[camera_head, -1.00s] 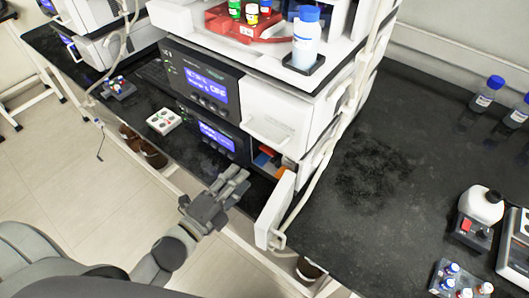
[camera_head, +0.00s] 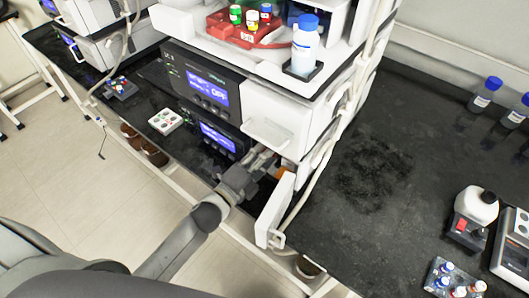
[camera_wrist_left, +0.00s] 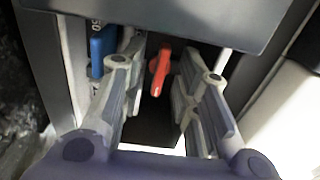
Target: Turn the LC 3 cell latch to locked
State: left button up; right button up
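The latch (camera_wrist_left: 160,72) shows in the left wrist view as a small red-orange lever inside a dark compartment, upright with a slight tilt. My left gripper (camera_head: 264,158) reaches into the open bay at the lower right of the instrument stack (camera_head: 210,85). In the left wrist view my left gripper (camera_wrist_left: 160,58) is open, its fingers on either side of the lever with gaps visible. A blue part (camera_wrist_left: 102,50) with white lettering stands left of the fingers. In the head view the gripper hides most of the bay. My right gripper is out of view.
An open white door (camera_head: 275,210) hangs just right of the bay, with a pale tube beside it. A white tray with vials (camera_head: 165,121) is on the bench to the left. The black bench (camera_head: 370,170) at right has free room.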

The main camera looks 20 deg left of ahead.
pick_arm(q)
jog(key=shift+w+d, duration=0.1)
jog(key=shift+w, duration=0.05)
grip_shut()
